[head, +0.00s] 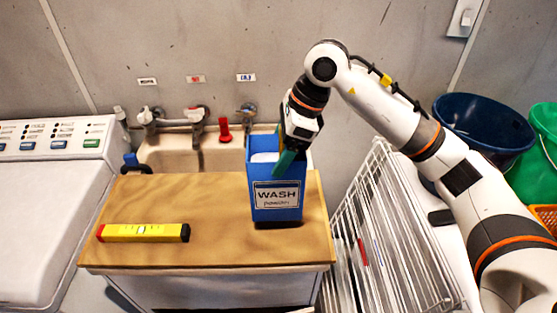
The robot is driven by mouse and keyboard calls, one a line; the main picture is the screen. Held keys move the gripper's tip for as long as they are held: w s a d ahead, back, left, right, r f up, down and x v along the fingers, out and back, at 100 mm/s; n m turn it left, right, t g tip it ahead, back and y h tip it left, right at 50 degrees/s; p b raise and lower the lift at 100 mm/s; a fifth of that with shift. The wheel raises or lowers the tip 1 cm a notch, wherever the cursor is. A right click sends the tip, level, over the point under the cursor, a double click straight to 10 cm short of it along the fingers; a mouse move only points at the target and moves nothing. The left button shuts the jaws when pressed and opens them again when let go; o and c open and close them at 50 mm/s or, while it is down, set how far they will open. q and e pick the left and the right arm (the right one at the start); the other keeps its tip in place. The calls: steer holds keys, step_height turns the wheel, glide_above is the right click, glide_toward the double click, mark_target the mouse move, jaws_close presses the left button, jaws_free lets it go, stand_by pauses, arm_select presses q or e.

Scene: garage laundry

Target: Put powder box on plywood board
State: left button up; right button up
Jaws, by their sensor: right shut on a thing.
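The powder box (276,205) is a blue open-topped box with a white label reading WASH. It is upright over the right part of the plywood board (150,195), with a dark shadow under its base. I cannot tell whether its base touches the board. My right gripper (287,160) comes down from above and is shut on the box's upper rim at the right. White contents show inside the box. My left gripper is not in view.
A yellow spirit level (143,233) lies on the board's front left. A sink (185,152) with taps is behind the board. A washing machine (40,210) stands left, a white wire rack (375,240) right. Blue (487,125) and green (545,150) tubs are farther right.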

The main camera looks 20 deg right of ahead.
step_height(320, 180, down, 3)
steer(key=shift+f+p, duration=0.1)
steer(key=shift+p, duration=0.35)
steer(key=shift+f, duration=0.25)
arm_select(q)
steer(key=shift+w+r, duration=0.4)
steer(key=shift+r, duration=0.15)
arm_select(e)
steer(key=shift+f, duration=0.15)
steer(key=o, duration=2)
steer(key=shift+s, duration=0.1)
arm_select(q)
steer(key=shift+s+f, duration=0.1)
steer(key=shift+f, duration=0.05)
arm_select(e)
steer(key=shift+o, duration=0.2)
